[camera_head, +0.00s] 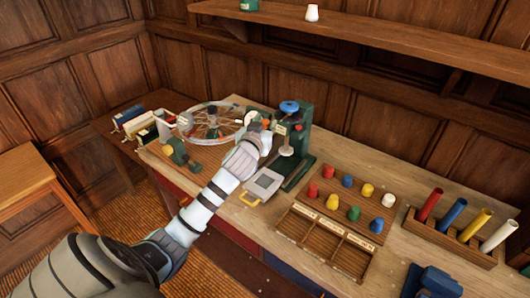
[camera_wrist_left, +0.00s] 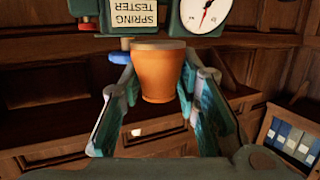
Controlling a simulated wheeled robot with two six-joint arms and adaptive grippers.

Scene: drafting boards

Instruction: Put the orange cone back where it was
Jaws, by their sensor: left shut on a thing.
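The orange cone (camera_wrist_left: 160,75) is between the fingers of my left gripper (camera_wrist_left: 160,90) in the left wrist view. It is blunt, with its wider end toward the top of that picture. My left gripper (camera_head: 264,132) is shut on it, in front of the green spring tester (camera_head: 303,128) in the head view. The tester's label and dial (camera_wrist_left: 207,14) show just beyond the cone in the wrist view. The cone is hard to make out in the head view. I cannot tell whether it touches the tester.
A wooden board (camera_head: 302,208) with several coloured pegs stands right of the tester. A rack of coloured tubes (camera_head: 451,238) is farther right. A spoked wheel (camera_head: 213,122) and a green-and-yellow tool (camera_head: 177,150) are to the left. A yellow-handled grey item (camera_head: 264,185) lies in front.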

